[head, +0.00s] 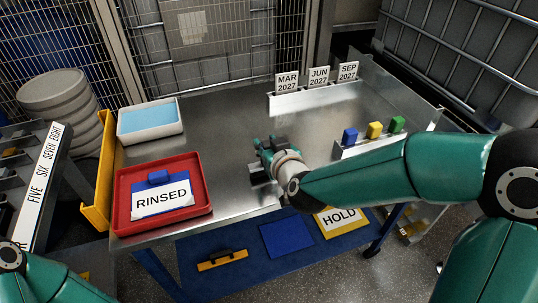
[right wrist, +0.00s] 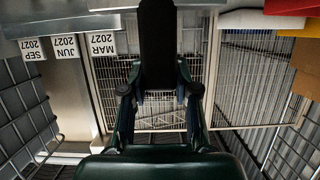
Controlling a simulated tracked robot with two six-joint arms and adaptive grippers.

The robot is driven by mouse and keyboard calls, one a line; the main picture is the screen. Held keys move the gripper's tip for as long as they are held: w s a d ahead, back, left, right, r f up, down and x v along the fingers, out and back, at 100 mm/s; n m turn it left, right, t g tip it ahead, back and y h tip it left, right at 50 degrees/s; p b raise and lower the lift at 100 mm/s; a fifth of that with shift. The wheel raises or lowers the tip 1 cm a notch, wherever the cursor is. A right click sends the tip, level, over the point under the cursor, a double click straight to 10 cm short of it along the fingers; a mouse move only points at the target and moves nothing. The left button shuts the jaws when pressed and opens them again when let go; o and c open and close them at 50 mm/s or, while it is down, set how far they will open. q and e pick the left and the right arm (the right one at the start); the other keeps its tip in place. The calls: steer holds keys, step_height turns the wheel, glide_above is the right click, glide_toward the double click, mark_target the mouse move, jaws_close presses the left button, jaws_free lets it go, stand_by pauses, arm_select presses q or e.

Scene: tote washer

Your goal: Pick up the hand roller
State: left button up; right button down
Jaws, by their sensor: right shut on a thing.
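My right gripper (head: 266,160) is over the steel table, right of the red tray. In the right wrist view its two fingers (right wrist: 158,90) close on a dark, long thing (right wrist: 157,45), which I take to be the hand roller. Only its black upper part shows there, reaching up out of the frame. In the head view the gripper and forearm hide most of it, and I cannot tell whether it touches the table. My left gripper is out of view; only part of my left arm shows at the lower left.
A white tub (head: 150,135) with a blue inside stands behind. Date cards (head: 318,77) stand at the back. Blue, yellow and green blocks (head: 374,130) sit at the right. The table's back middle is clear.

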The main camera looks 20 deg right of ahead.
steer(key=shift+r, duration=0.2)
step_height(320, 180, up, 20)
steer(key=p, duration=0.9)
steer(key=shift+p, duration=0.3)
steer(key=shift+f, duration=0.15)
steer(key=c, duration=1.5)
jaws_free()
jaws_close()
